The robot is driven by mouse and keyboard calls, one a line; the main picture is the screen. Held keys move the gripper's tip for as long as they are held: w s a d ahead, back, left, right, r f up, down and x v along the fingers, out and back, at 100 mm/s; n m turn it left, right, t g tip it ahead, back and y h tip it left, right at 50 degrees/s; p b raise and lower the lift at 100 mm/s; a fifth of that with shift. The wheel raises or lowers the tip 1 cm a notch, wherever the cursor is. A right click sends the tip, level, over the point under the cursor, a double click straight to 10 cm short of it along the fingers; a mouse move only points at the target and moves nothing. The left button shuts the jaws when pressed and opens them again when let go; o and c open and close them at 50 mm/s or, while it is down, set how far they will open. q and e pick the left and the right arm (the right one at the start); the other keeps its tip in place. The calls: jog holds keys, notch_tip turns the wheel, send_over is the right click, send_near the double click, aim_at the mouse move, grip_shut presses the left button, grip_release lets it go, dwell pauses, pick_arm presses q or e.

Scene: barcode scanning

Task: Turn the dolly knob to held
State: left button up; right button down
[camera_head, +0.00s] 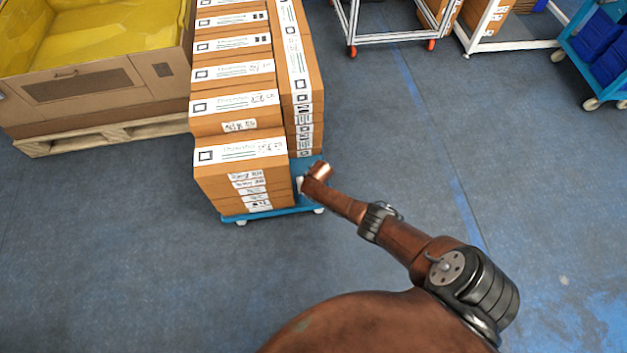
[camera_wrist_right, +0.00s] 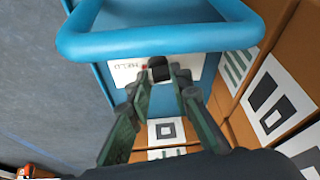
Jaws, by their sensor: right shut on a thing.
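The blue dolly (camera_head: 268,214) stands on the floor, stacked with brown boxes. In the right wrist view its blue frame (camera_wrist_right: 150,42) fills the upper middle, with a white label plate (camera_wrist_right: 125,68) on it. Small upside-down lettering that looks like "HELD" is at the plate's left. The black knob (camera_wrist_right: 159,69) sits on this plate, with a small red mark to its left. My right gripper (camera_wrist_right: 161,82) is shut on the knob, one finger on each side. In the head view my right arm reaches to the dolly's right side; its fingertips are hard to see there. My left gripper is in neither view.
Tall stacks of labelled boxes (camera_head: 232,72) rise behind and beside the knob. A large crate with a yellow lining (camera_head: 85,90) stands on a wooden pallet at the upper left. White carts (camera_head: 390,38) stand at the back.

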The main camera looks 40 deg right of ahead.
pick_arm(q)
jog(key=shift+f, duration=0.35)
pick_arm(e)
jog(key=shift+w+m+h, duration=0.1)
jog(key=shift+m+h, duration=0.4)
jog(key=shift+m, duration=0.7)
jog(key=c, duration=1.7)
grip_release()
jog(key=shift+c, duration=0.2)
jog(key=shift+a+r, duration=0.1)
jog(key=shift+s+a+r, duration=0.2)
jog(key=shift+r, duration=0.25)
jog(key=v, duration=1)
jog(key=shift+r, duration=0.45)
jog(key=shift+w, duration=0.1)
